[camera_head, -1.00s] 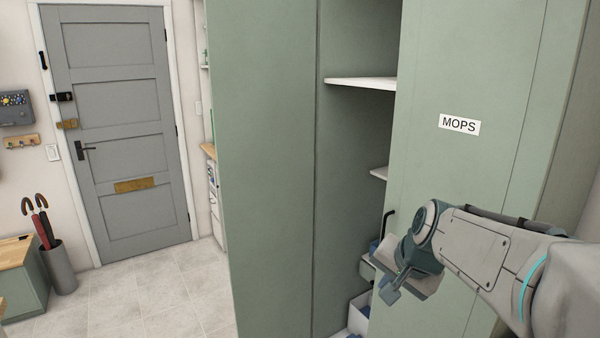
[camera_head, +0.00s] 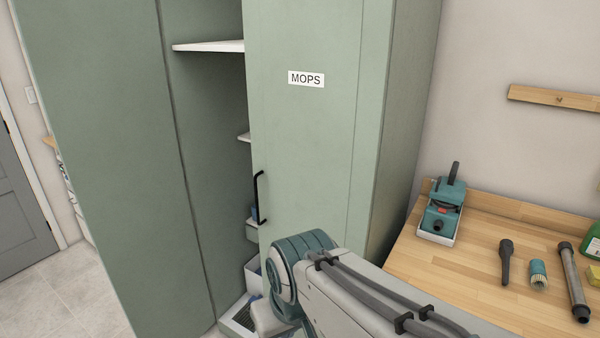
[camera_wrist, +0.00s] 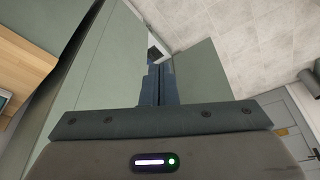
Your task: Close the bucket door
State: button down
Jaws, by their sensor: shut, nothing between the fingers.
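A tall green cupboard fills the left and middle of the head view. Its left green panel (camera_head: 100,130) stands out in front of the open compartment and looks like the open door; no bucket label shows on it. The right door (camera_head: 310,150), labelled MOPS, looks closed and has a black handle (camera_head: 258,198) on its left edge. My gripper (camera_wrist: 159,68) is shut and empty in the wrist view, its fingers between two green surfaces. I cannot tell whether it touches either. In the head view my arm hides the fingers, low in front of the MOPS door.
White shelves (camera_head: 210,46) and bins (camera_head: 252,275) show inside the compartment. A wooden workbench (camera_head: 480,235) with tools and a teal machine (camera_head: 443,212) stands close on the right. Tiled floor (camera_head: 60,285) is clear at the lower left.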

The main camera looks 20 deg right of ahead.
aim_at(98, 66)
jog(key=z, duration=0.05)
jog(key=k, duration=0.5)
jog(key=u, duration=1.15)
jog(key=i, duration=5.55)
jog(key=z, duration=1.55)
